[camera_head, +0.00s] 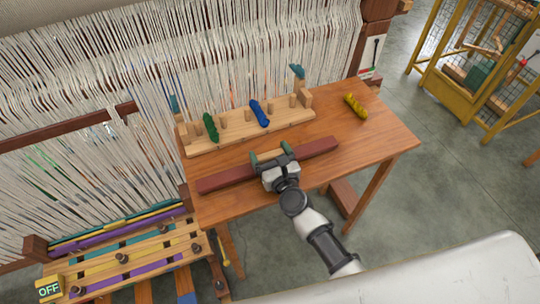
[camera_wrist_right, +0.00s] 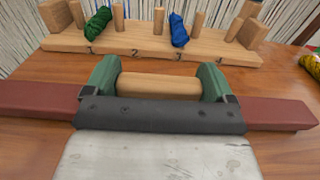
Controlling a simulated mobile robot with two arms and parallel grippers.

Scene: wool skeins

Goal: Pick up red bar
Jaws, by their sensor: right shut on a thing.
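The red bar (camera_head: 228,178) is long and dark red and lies slanted over the wooden table's near part. In the right wrist view its left end (camera_wrist_right: 35,100) and right end (camera_wrist_right: 275,113) stick out on both sides of my gripper. My right gripper (camera_head: 271,153) is over the bar's middle. Its green fingers (camera_wrist_right: 159,82) are shut on the bar's light wooden grip piece (camera_wrist_right: 158,86), one finger at each end. The gripper body hides the bar's middle. I cannot tell whether the bar touches the table. My left gripper is not in view.
Behind the bar, a wooden peg rack (camera_head: 235,134) holds a green skein (camera_head: 210,126) and a blue skein (camera_head: 259,113). A yellow skein (camera_head: 355,106) lies at right on the table (camera_head: 385,140). A loom with white threads (camera_head: 180,50) stands behind. The table's right side is mostly clear.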

